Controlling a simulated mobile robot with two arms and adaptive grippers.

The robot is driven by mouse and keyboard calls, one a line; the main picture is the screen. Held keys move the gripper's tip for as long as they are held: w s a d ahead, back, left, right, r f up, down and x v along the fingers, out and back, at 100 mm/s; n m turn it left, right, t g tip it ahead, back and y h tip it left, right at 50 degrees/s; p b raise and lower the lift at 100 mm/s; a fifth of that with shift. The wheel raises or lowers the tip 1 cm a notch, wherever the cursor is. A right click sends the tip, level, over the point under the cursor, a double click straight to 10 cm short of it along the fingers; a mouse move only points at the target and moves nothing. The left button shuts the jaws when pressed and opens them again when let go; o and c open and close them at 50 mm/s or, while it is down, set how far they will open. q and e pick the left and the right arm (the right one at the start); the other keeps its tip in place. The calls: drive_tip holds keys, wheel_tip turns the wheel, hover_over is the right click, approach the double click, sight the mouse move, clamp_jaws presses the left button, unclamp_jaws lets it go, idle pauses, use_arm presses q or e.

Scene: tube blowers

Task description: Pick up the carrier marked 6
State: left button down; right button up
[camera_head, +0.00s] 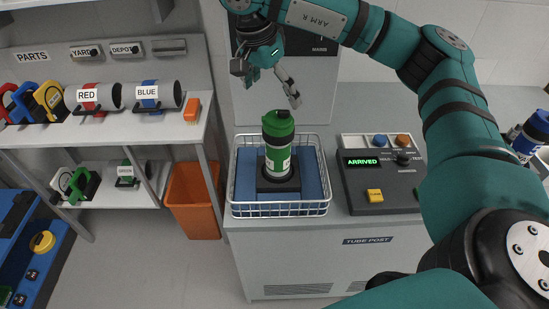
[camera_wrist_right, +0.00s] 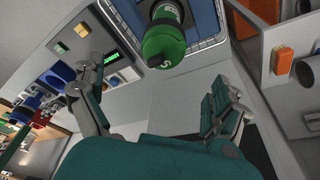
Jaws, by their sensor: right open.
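A green carrier (camera_head: 278,143) with a dark green cap and a white label stands upright in a dark holder in the white wire basket (camera_head: 235,190). It also shows in the right wrist view (camera_wrist_right: 163,42), cap toward the camera; the small mark on it is too unclear to read surely. My right gripper (camera_head: 267,84) is open and empty, above the carrier and apart from it. In the right wrist view its spread fingers (camera_wrist_right: 153,90) are on either side, with the carrier beyond them. My left gripper is not in view.
The basket sits on the tube post counter (camera_head: 370,241), beside a control panel (camera_head: 380,185) lit "ARRIVED". Left is a parts shelf (camera_head: 150,133) with RED and BLUE tubes. An orange bin (camera_head: 192,205) stands below it. A blue-banded carrier (camera_head: 530,135) stands far right.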

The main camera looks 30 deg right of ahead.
sight(280, 118)
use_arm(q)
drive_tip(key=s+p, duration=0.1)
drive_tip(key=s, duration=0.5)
use_arm(e)
drive_tip(key=x, duration=0.4)
drive_tip(key=shift+s+d, duration=0.1)
drive_tip(key=shift+s, duration=0.2)
drive_tip(key=shift+w+x, duration=0.25)
drive_tip(key=shift+x, duration=0.75)
drive_tip(key=p+x, duration=0.1)
drive_tip(key=x, duration=0.2)
drive_tip(key=shift+w+f, duration=0.15)
drive_tip(key=shift+f, duration=0.05)
drive_tip(key=shift+f+p, duration=0.35)
drive_tip(key=shift+p, duration=0.2)
drive_tip(key=p+x, duration=0.1)
drive_tip(key=x, duration=0.2)
drive_tip(key=shift+w+f+p, duration=0.15)
drive_tip(key=shift+f+p, duration=0.15)
drive_tip(key=shift+f, duration=0.4)
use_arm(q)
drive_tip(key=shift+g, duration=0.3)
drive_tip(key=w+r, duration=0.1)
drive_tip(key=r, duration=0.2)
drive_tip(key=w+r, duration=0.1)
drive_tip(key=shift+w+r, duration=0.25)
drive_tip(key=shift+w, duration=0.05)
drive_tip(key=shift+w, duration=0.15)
use_arm(e)
drive_tip(key=shift+c, duration=0.4)
